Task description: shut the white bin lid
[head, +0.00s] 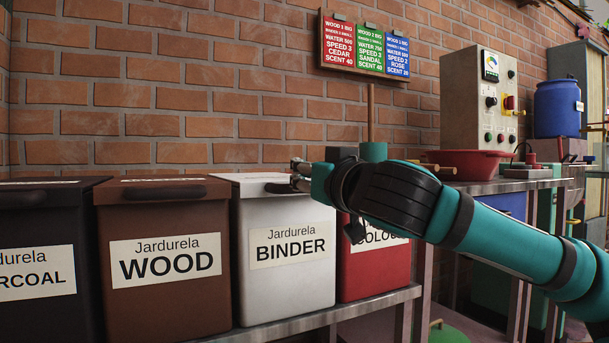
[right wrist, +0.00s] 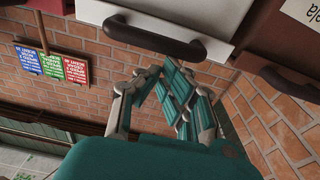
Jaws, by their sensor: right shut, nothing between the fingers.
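The white bin (head: 284,258), labelled BINDER, stands in a row of bins in the head view. Its white lid (head: 247,178) lies flat on top, with a black handle at the front edge. The lid's black handle (right wrist: 153,37) also shows in the right wrist view. My right gripper (head: 297,175) is at the right end of the handle in the head view, its fingers together and empty. In the right wrist view the fingertips (right wrist: 162,72) are close to the handle; I cannot tell whether they touch it. My left gripper is not in view.
The brown WOOD bin (head: 165,292) and a black bin (head: 40,310) stand to the left, lids down. A red bin (head: 368,270) stands to the right, partly behind my right arm. A brick wall (head: 220,80) is close behind. A red basin (head: 466,162) sits farther right.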

